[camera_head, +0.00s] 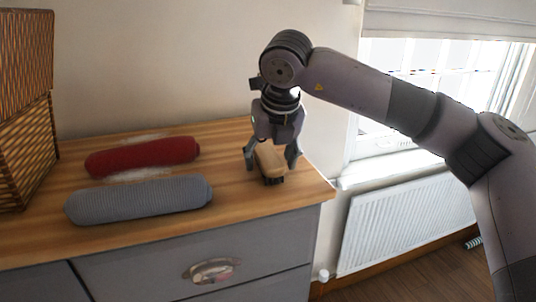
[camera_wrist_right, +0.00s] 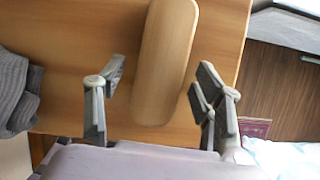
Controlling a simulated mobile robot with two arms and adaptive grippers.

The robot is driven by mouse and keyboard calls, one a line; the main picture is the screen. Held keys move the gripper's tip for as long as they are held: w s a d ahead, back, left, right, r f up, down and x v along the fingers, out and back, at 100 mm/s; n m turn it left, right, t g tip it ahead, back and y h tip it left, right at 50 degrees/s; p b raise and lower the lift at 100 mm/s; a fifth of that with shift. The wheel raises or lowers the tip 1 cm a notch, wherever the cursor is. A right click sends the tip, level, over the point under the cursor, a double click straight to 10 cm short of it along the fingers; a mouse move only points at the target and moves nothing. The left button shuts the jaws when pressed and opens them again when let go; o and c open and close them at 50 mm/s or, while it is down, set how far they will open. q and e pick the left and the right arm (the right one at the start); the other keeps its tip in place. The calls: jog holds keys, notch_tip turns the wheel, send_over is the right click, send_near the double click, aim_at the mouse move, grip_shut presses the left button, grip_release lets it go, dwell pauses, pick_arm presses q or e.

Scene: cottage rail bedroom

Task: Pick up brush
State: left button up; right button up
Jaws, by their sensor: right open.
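The brush (camera_head: 269,160) has a tan wooden back and dark bristles underneath. It lies on the wooden top of the dresser (camera_head: 240,203) near its right end. My right gripper (camera_head: 270,163) is directly above it, pointing down, with its fingers open on either side of the brush. In the right wrist view the brush back (camera_wrist_right: 165,60) lies between the two open fingers (camera_wrist_right: 158,88), with a gap on each side. My left gripper is not in view.
A red knitted roll (camera_head: 142,157) and a grey knitted roll (camera_head: 138,200) lie left of the brush. A woven basket (camera_head: 25,110) stands at the far left. The dresser's right edge is close to the brush. A radiator (camera_head: 405,220) and window are beyond it.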

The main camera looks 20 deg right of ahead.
jog(key=shift+w+f, duration=0.1)
jog(key=shift+f, duration=0.2)
jog(key=shift+c, duration=0.4)
jog(key=shift+r, duration=0.1)
jog(key=c, duration=1.2)
